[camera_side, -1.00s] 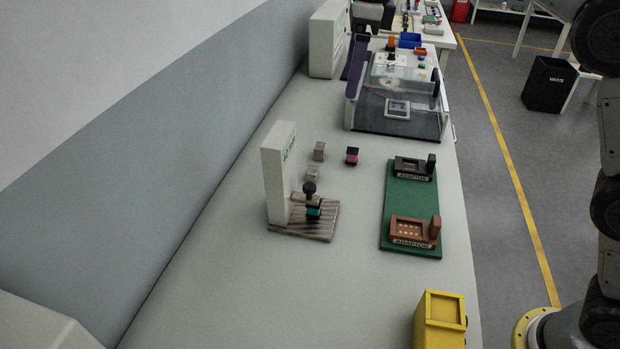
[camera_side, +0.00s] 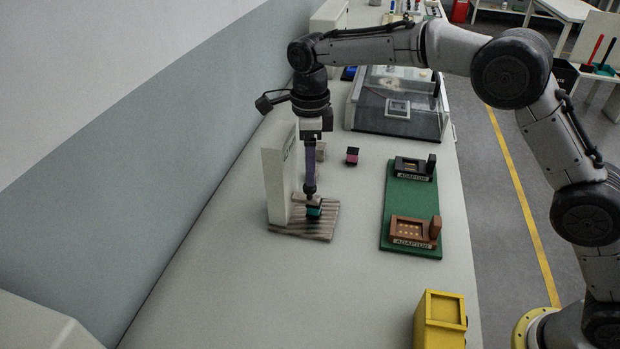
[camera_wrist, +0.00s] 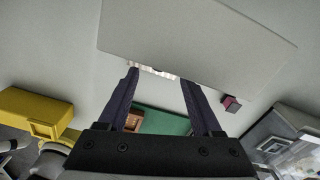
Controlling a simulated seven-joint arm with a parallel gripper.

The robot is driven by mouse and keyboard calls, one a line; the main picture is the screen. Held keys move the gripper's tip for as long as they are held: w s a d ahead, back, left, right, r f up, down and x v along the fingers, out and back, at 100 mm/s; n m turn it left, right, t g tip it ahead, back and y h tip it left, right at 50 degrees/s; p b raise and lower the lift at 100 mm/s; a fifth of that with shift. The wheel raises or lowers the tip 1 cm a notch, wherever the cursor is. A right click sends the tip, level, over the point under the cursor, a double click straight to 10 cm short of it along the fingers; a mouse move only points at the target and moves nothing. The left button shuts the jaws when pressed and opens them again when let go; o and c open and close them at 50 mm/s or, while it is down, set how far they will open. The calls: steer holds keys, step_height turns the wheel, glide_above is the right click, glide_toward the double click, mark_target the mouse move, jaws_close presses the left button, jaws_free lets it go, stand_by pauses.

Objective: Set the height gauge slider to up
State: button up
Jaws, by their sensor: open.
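The height gauge (camera_side: 278,180) is a pale upright column on a striped wooden base (camera_side: 325,225). Its slider (camera_side: 300,199) is a small arm low on the column, just above a teal block (camera_side: 314,212) on the base. My gripper (camera_side: 310,194) points straight down at the slider, with its purple fingers around where the dark knob was visible earlier. The fingers hide the knob. In the wrist view my gripper (camera_wrist: 160,77) shows its fingers apart, and the column (camera_wrist: 200,35) fills the upper middle. I cannot tell whether the fingers touch the knob.
A green board (camera_side: 411,205) with two adaptor fixtures stands to the right. A yellow box (camera_side: 440,320) is at the front right. A pink and black block (camera_side: 352,156) and small grey blocks lie behind the gauge. A clear-lidded case (camera_side: 398,105) stands further back. The front left of the table is clear.

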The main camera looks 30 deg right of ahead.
mark_target(306, 193)
steer(key=shift+f, duration=2.2)
jaws_close()
steer(key=shift+r, duration=0.1)
